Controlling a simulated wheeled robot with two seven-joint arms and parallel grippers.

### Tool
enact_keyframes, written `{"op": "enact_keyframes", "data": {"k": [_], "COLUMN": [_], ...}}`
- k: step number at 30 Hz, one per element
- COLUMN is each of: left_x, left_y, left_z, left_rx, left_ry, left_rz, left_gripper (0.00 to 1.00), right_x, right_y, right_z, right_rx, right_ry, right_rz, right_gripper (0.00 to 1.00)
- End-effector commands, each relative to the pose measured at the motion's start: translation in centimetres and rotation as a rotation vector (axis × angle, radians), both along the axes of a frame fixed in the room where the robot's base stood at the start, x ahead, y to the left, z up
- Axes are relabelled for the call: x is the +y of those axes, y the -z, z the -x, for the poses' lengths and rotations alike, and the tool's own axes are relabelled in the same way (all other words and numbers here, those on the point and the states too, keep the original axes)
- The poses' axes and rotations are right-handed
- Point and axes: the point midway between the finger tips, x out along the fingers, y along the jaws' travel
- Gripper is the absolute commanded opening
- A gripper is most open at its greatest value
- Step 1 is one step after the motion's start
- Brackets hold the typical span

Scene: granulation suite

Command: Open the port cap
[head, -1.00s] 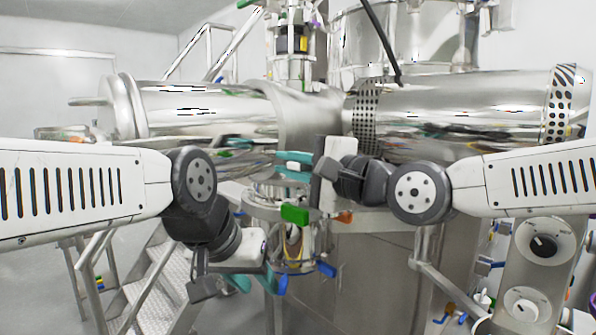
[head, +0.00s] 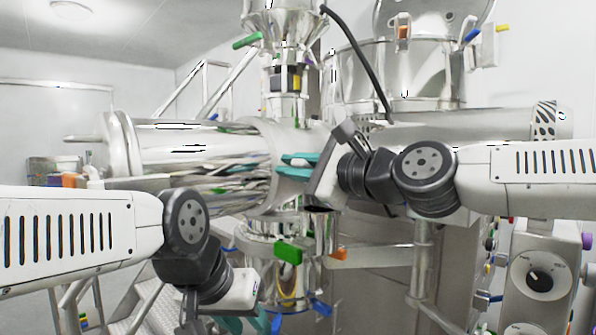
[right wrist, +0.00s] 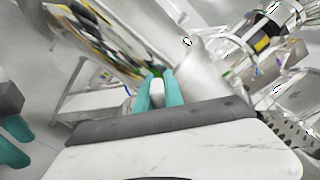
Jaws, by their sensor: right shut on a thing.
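My right gripper (head: 287,166) is at the side of the steel vessel's middle section (head: 285,140). In the right wrist view its teal fingers (right wrist: 157,90) are closed around a small white piece (right wrist: 158,88) in front of the steel surface. This piece may be the grip of the port cap; the rest of the cap cannot be made out, and in the head view the fingers hide it. My left gripper (head: 242,323) hangs low at the bottom edge of the head view, empty, with its fingers apart. Its teal fingers also show at the left edge of the right wrist view (right wrist: 12,140).
A green-handled valve (head: 288,252) sits on the outlet below the vessel. A control panel with dials (head: 540,275) stands at the right. A stair with rails (head: 150,310) is at the lower left. A black hose (head: 358,60) runs down behind my right wrist.

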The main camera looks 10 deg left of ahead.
Motion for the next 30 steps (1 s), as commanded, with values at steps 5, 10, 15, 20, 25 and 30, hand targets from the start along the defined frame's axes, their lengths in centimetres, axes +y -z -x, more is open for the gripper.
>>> {"op": "enact_keyframes", "data": {"k": [5,10,15,20,25,30], "left_x": [0.0,0.0,0.0,0.0,0.0,0.0], "left_y": [0.0,0.0,0.0,0.0,0.0,0.0], "left_z": [0.0,0.0,0.0,0.0,0.0,0.0], "left_rx": [0.000,0.000,0.000,0.000,0.000,0.000], "left_ry": [0.000,0.000,0.000,0.000,0.000,0.000], "left_rz": [0.000,0.000,0.000,0.000,0.000,0.000], "left_gripper": [0.36,0.36,0.36,0.36,0.36,0.36], "right_x": [-0.1,-0.1,-0.1,0.0,-0.6,-2.4], "right_y": [0.1,0.1,0.0,0.0,0.0,0.0], "right_z": [-0.1,-0.1,0.0,0.0,0.2,1.6], "right_rx": [0.004,0.003,0.002,0.001,0.001,0.000], "right_ry": [0.001,0.002,0.001,0.001,0.003,0.005], "right_rz": [-0.002,-0.001,-0.001,-0.001,-0.002,-0.003], "right_gripper": [0.00,0.17,0.35,0.35,0.35,0.35]}}
